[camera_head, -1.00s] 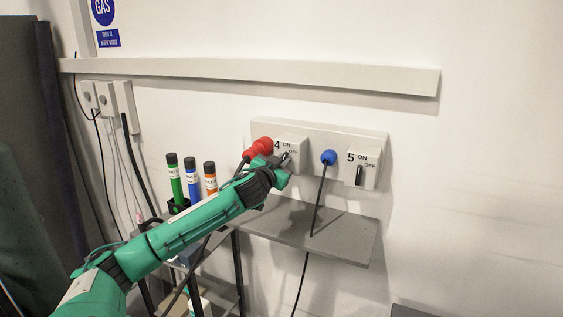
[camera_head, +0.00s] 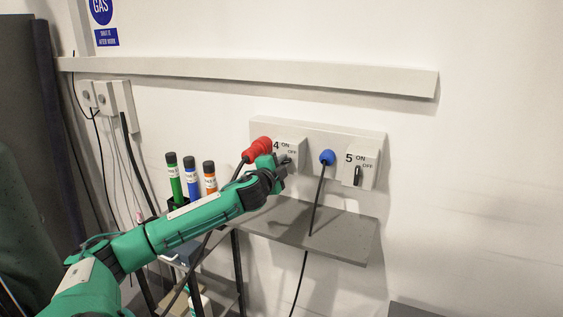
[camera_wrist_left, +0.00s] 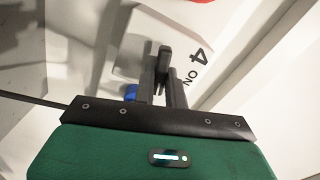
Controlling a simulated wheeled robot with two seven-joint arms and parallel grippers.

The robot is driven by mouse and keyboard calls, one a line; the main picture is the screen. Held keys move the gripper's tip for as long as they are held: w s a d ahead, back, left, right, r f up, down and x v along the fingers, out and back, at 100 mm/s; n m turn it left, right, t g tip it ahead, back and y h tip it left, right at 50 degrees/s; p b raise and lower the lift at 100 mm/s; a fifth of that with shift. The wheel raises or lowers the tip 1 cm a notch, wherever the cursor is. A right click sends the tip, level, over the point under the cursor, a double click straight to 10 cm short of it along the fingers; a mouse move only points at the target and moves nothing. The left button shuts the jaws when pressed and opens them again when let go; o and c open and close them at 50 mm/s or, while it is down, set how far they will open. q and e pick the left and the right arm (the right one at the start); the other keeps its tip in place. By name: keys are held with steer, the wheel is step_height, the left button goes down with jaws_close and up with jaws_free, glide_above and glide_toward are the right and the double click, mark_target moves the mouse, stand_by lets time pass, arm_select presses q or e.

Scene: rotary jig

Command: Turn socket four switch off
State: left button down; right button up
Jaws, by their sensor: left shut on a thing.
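Socket four's white switch plate (camera_head: 291,147), marked 4 ON OFF, is on the wall panel, and part of it shows in the left wrist view (camera_wrist_left: 198,62). My left gripper (camera_head: 284,161) is at this plate, over the place of its switch. In the left wrist view the gripper's dark fingers (camera_wrist_left: 161,90) are shut around the dark switch lever (camera_wrist_left: 164,56). The lever's base and exact angle are partly hidden by the fingers. My right gripper is in neither view.
A red plug (camera_head: 257,150) sits just left of the switch, and a blue plug (camera_head: 327,157) with a hanging cable is to its right. Socket five's switch plate (camera_head: 367,167) is further right. A grey shelf (camera_head: 330,240) juts out below; several marker bottles (camera_head: 191,178) stand left.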

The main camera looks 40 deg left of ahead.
arm_select(q)
steer(key=shift+f+m+p, duration=0.1)
steer(key=shift+m+p, duration=0.2)
steer(key=shift+m, duration=1.3)
steer(key=c, duration=1.4)
jaws_free()
steer(key=shift+c, duration=0.2)
steer(key=b+v, duration=0.4)
steer(key=v, duration=1)
steer(key=shift+b, duration=0.35)
